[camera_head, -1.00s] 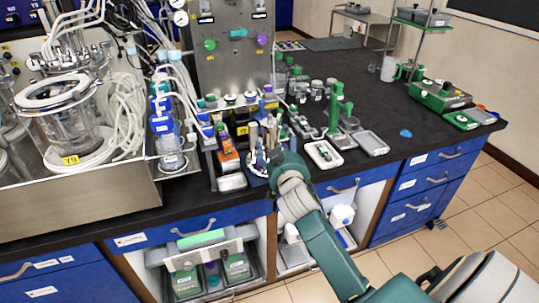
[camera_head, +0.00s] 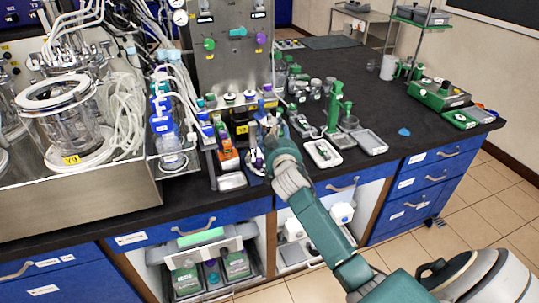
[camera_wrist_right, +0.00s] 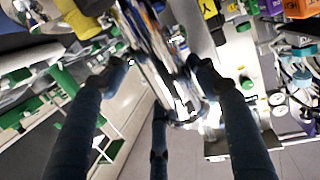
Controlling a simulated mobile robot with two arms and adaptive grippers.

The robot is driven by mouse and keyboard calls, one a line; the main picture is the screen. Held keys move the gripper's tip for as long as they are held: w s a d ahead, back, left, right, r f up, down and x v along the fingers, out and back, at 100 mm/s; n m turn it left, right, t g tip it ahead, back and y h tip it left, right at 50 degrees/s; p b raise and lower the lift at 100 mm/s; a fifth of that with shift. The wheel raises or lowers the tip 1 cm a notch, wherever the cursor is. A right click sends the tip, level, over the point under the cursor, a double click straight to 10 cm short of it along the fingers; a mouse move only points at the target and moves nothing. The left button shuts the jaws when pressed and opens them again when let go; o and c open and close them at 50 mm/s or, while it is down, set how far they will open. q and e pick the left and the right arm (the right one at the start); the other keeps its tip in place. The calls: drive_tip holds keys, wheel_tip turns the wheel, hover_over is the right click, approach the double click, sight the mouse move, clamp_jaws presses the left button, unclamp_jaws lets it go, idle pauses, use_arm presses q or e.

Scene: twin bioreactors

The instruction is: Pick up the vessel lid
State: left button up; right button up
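A clear glass vessel (camera_head: 62,128) stands at the left on the steel bench unit, marked with a yellow Y9 tag. A white ring (camera_head: 52,91) lies around its top; I cannot tell whether this is the vessel lid. No separate lid can be made out. My right gripper (camera_head: 257,160) is over the bench's front edge, beside a holder of upright tools (camera_head: 254,133), well to the right of the vessel. My left gripper is not in view.
Coiled pale tubing (camera_head: 122,120) and a blue-banded bottle (camera_head: 165,130) stand between the vessel and my right gripper. White trays (camera_head: 322,153) and a green stand (camera_head: 337,110) are to the right.

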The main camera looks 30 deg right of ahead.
drive_tip(key=shift+a+f, duration=0.1)
drive_tip(key=shift+f, duration=0.15)
clamp_jaws()
drive_tip(key=shift+w+r, duration=0.1)
drive_tip(key=shift+r, duration=0.55)
drive_tip(key=shift+a+f, duration=0.1)
drive_tip(key=shift+f, duration=0.1)
drive_tip(key=shift+r, duration=0.1)
